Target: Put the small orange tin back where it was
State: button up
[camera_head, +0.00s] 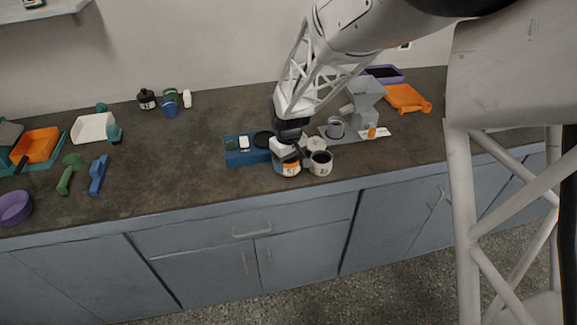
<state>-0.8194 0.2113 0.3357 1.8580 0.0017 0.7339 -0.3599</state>
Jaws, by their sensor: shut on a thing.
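My gripper (287,154) is above the front middle of the counter, pointing down. It is shut on a small jar or tin with an orange band and a pale label (290,170). The fingers hide its top, and I cannot tell whether it touches the counter. A small orange cylinder (372,132) stands on a white patch in front of the grey machine (363,100). It is apart from my gripper. A labelled pale cup (321,164) stands just right of the held thing.
A blue block (238,158) with dark round wells is left of my gripper. Bottles (170,104) are at the back left. The counter left of the blue block (175,170) is clear.

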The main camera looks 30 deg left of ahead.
jog(key=shift+f, duration=0.95)
jog(key=shift+f, duration=0.15)
jog(key=o, duration=0.9)
jog(key=shift+o, duration=0.2)
notch_tip(320, 180, up, 12)
jog(key=shift+d+r, duration=0.1)
jog(key=shift+r, duration=0.1)
dwell(0.3)
